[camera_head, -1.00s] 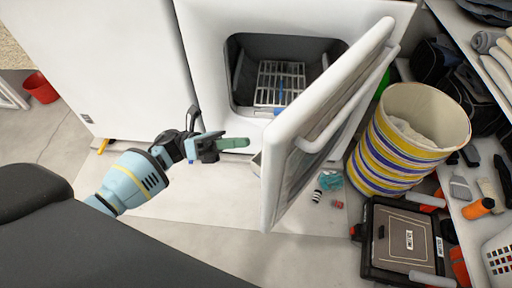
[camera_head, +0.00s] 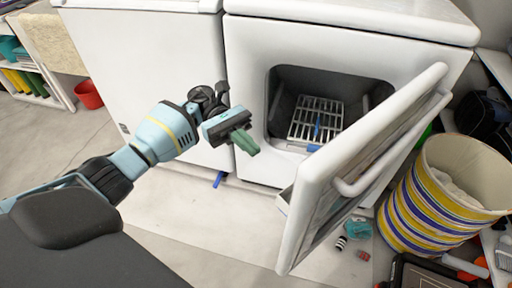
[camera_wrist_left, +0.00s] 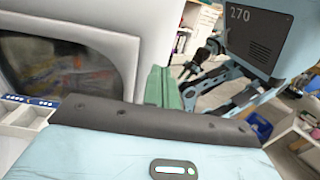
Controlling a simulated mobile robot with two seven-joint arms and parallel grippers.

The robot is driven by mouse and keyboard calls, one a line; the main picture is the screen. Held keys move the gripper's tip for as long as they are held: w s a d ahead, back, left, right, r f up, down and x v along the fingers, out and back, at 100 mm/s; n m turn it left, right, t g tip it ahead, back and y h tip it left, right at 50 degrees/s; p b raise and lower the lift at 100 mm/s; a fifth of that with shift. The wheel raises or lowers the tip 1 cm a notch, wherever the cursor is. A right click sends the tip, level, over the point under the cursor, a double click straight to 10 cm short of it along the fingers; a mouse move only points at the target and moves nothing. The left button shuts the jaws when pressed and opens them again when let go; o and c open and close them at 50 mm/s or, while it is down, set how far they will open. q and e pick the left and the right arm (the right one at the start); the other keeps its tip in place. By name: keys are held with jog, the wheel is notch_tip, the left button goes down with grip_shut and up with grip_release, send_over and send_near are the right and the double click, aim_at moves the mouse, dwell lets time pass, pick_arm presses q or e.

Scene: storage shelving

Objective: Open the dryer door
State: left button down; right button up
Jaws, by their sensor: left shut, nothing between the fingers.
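The white dryer (camera_head: 248,110) stands ahead with its door (camera_head: 372,160) swung wide open to the right. Its dark drum opening (camera_head: 284,112) is exposed, with a grey rack (camera_head: 316,118) inside. My left gripper (camera_head: 246,146) is shut and empty, in front of the dryer, left of the opening and apart from the door. Its green fingers (camera_wrist_left: 160,88) also show closed together in the left wrist view. A dark window (camera_wrist_left: 60,72) in a pale frame shows at the left of that view. My right gripper is not in view.
A striped basket (camera_head: 440,205) stands right of the door, close to it. Small items (camera_head: 350,238) lie on the floor below the door. A white appliance (camera_head: 150,70) stands left of the dryer. A red bin (camera_head: 88,94) is at the far left.

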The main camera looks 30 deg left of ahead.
pick_arm(q)
jog(key=p+x, duration=0.2)
jog(key=x, duration=0.9)
jog(key=shift+d+p, duration=0.4)
